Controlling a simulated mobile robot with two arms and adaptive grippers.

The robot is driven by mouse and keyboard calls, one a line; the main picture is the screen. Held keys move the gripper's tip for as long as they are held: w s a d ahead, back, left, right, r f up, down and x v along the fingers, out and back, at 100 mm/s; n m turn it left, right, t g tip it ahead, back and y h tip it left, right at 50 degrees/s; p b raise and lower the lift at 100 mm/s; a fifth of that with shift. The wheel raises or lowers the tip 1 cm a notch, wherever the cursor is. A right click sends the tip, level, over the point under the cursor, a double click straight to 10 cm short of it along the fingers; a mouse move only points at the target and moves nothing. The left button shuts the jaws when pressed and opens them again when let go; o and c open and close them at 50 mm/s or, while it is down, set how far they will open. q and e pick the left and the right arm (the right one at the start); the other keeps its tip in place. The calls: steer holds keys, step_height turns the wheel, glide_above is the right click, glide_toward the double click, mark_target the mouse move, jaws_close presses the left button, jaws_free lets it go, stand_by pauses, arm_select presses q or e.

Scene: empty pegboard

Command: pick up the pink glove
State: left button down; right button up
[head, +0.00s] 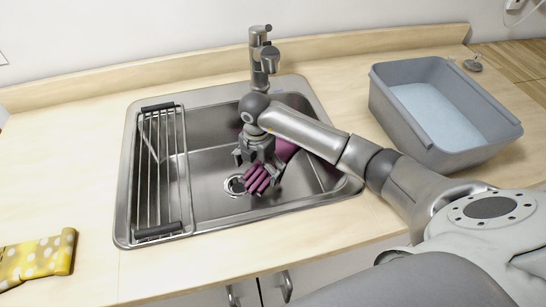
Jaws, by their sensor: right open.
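The pink glove (284,150) lies in the steel sink (210,183), its fingers toward the drain and its cuff toward the right. My right gripper (258,170) points down into the sink, directly over the glove, with its fingers spread around the glove's middle. It is open. The gripper and wrist hide part of the glove, and I cannot tell whether the fingers touch it. My left gripper is out of view.
A wire rack (160,180) spans the sink's left side. The faucet (262,60) stands behind. A grey tub (440,110) with pale blue contents sits at right. A yellow dotted cloth item (38,258) lies on the wooden counter (65,160), otherwise clear at left.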

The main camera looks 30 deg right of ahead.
steer(key=shift+w+f, duration=0.1)
steer(key=shift+f, duration=0.75)
steer(key=c, duration=1.1)
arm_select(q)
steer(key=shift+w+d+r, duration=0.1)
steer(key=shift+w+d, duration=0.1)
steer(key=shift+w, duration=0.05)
arm_select(e)
steer(key=shift+r, duration=0.2)
